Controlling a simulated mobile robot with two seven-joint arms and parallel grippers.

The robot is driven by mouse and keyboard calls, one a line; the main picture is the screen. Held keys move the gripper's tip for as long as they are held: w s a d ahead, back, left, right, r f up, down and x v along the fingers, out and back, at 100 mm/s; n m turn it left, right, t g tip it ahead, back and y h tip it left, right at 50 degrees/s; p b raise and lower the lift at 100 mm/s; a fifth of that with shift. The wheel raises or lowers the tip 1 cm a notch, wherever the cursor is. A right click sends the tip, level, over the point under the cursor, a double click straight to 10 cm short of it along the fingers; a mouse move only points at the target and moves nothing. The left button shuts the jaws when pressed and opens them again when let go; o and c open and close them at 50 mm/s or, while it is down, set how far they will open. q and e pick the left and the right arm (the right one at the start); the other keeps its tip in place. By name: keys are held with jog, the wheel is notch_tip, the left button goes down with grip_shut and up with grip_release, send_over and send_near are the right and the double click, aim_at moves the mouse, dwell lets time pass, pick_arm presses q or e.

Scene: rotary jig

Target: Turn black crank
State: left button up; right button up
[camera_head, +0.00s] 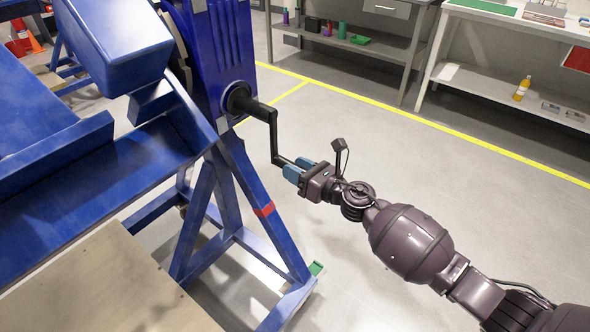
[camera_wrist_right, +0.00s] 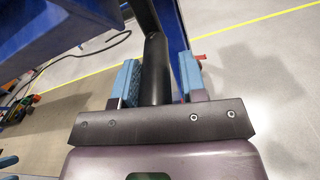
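The black crank (camera_head: 273,138) sticks out from a round hub on the side of the blue jig (camera_head: 220,60). Its arm hangs down and its handle points toward my right gripper (camera_head: 297,170). In the right wrist view, the black crank handle (camera_wrist_right: 155,72) lies between the two blue finger pads of my right gripper (camera_wrist_right: 159,82). The handle is close to the left pad, and a gap shows on the right pad's side. The right gripper appears open around the handle. My left gripper does not show in the head view.
The jig's blue leg (camera_head: 245,180) with a red band stands just left of the right gripper. A workbench (camera_head: 405,45) and a shelf (camera_head: 480,85) stand at the back. The grey floor (camera_head: 420,160) right of the crank is clear apart from my arm.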

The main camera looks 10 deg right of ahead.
jog(key=o, duration=0.3)
jog(key=shift+w+d, duration=0.15)
jog(key=shift+d, duration=0.15)
jog(key=shift+o, duration=0.2)
jog(key=shift+a+r, duration=0.1)
jog(key=shift+a, duration=0.05)
jog(key=v, duration=1.1)
jog(key=shift+p, duration=0.4)
